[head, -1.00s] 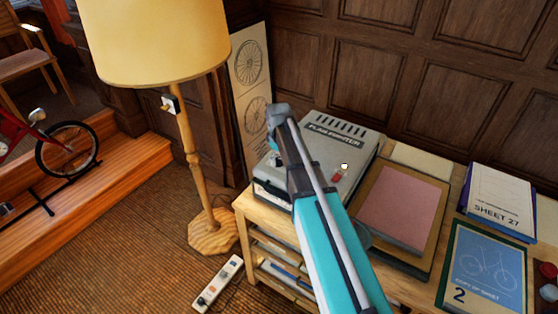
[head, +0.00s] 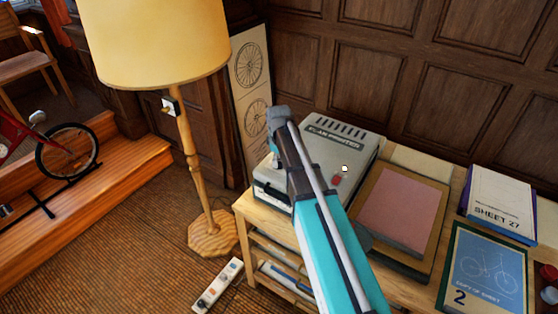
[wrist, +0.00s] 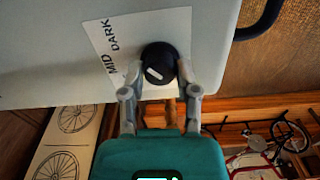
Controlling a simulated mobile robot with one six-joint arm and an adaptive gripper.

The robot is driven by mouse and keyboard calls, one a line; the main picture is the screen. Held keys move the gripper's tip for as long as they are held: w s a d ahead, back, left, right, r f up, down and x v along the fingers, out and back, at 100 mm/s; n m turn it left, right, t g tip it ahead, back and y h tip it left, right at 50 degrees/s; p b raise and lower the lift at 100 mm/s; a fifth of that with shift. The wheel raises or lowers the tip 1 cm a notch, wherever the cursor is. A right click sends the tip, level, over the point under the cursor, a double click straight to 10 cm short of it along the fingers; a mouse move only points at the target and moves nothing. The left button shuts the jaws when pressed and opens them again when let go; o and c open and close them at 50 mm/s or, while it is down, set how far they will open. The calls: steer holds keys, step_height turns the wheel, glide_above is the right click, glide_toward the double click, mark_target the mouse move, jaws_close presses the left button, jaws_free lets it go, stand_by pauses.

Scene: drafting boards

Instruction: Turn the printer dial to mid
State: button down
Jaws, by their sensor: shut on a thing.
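The plan printer (head: 352,146) is a grey box on the wooden stand. My arm crosses in front of it in the head view and hides part of it. In the wrist view, the black printer dial (wrist: 160,60) sits on a white label card (wrist: 133,32) with the words MID and DARK; any further wording is hidden. A short white mark shows on the dial's lower left part. My gripper (wrist: 159,68) has one finger on each side of the dial and is shut on it. The head view does not show my fingers.
A floor lamp (head: 191,150) stands left of the printer. A power strip (head: 217,285) lies on the floor. A pink pad (head: 403,207), a SHEET 27 pad (head: 497,200) and a blue bicycle sheet (head: 487,268) lie to the right. A wood-panelled wall (head: 440,70) rises behind.

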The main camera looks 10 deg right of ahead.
steer(key=n, duration=0.4)
steer(key=shift+n, duration=2.9)
steer(key=shift+c, duration=1.7)
jaws_free()
steer(key=shift+m, duration=0.4)
